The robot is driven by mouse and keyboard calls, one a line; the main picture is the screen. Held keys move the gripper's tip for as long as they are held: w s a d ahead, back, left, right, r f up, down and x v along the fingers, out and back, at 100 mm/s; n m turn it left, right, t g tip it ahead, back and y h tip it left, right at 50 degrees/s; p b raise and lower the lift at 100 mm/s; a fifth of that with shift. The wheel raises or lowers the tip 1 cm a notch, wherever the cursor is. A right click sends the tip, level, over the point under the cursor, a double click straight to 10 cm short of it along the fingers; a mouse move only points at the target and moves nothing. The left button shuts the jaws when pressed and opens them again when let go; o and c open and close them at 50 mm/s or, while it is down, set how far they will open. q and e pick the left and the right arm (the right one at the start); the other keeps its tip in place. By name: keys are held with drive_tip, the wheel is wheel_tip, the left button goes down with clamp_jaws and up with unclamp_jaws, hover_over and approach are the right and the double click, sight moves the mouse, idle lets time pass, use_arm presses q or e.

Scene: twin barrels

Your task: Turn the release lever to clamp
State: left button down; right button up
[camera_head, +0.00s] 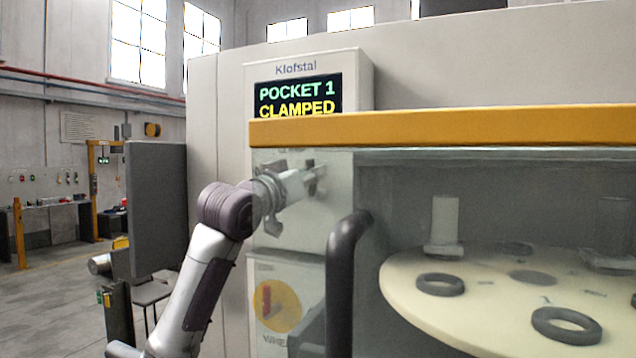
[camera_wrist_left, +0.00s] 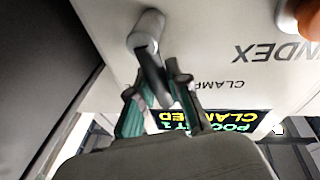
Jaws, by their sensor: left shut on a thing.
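The release lever shows in the left wrist view as a grey round hub (camera_wrist_left: 147,30) with a dark handle, on a pale panel lettered "CLAMP" and "INDEX". My left gripper (camera_wrist_left: 155,88) is shut on the lever's handle, between its two green-padded fingers. In the head view my left gripper (camera_head: 306,180) is at the panel below the display, seen partly through the clear guard, and the lever is mostly hidden there. The display (camera_head: 297,97) reads "POCKET 1 CLAMPED". My right gripper is not in view.
A clear guard with a yellow top rail (camera_head: 450,127) and a dark handle (camera_head: 343,265) stands right of my arm. Behind it is a round cream table (camera_head: 480,285) with dark rings. A yellow disc (camera_head: 277,306) is below my gripper. An orange knob (camera_wrist_left: 309,18) is near "INDEX".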

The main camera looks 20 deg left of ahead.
use_arm(q)
drive_tip(key=shift+a+f+n+t+y+b, duration=0.2)
drive_tip(key=shift+a+n+y+b, duration=0.25)
drive_tip(key=shift+n, duration=1.2)
drive_tip(key=shift+a+f+n+t+y+b, duration=0.2)
drive_tip(key=shift+a+n+y, duration=0.35)
drive_tip(key=shift+n, duration=1.05)
drive_tip(key=shift+a+f+n+t+y+b, duration=0.3)
drive_tip(key=shift+n+y, duration=0.4)
drive_tip(key=shift+n, duration=0.95)
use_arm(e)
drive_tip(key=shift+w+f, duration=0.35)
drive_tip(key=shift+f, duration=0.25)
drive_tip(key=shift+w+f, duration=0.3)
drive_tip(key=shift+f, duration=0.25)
use_arm(q)
drive_tip(key=shift+r+n, duration=0.1)
drive_tip(key=shift+n, duration=0.2)
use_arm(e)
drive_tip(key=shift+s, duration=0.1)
use_arm(q)
drive_tip(key=c, duration=1.1)
unclamp_jaws()
drive_tip(key=shift+a, duration=0.1)
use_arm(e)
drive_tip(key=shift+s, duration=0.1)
use_arm(q)
drive_tip(key=v, duration=1.2)
